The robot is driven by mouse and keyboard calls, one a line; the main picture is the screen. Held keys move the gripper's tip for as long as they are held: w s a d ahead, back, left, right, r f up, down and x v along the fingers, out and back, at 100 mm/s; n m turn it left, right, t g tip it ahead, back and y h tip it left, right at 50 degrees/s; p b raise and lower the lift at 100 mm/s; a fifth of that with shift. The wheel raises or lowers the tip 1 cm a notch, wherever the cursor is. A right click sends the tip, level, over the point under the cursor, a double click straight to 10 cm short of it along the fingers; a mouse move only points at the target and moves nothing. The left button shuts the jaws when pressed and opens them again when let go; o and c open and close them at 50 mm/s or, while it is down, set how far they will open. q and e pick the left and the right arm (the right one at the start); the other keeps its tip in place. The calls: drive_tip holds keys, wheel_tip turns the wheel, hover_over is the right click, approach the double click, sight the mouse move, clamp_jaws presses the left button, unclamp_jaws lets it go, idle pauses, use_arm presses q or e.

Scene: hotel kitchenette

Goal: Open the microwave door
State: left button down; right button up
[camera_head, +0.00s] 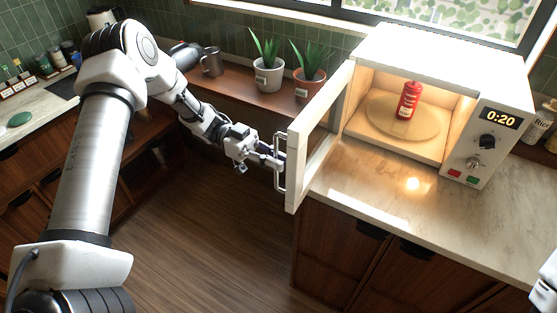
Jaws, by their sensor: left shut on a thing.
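The white microwave (428,48) stands on the marble counter at the right. Its door (316,145) is swung wide open toward the left, and the lit inside shows. A red bottle (409,100) stands upright on the round turntable (383,119) inside. My left gripper (276,163) is at the door's outer side, shut on the white door handle (280,162). The fingertips are small and partly hidden at the handle. Part of my right arm may show at the lower right edge; its gripper is not visible.
A wooden shelf (228,87) behind my left arm holds a metal mug (212,62) and two potted plants (268,76), (308,86). The marble counter (400,205) before the microwave is clear. Jars stand at the right edge. The floor (215,235) below the left arm is free.

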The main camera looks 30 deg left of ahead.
use_arm(q)
drive_tip(key=c, duration=1.5)
unclamp_jaws()
drive_tip(key=w+a, duration=0.1)
drive_tip(key=a, duration=1.1)
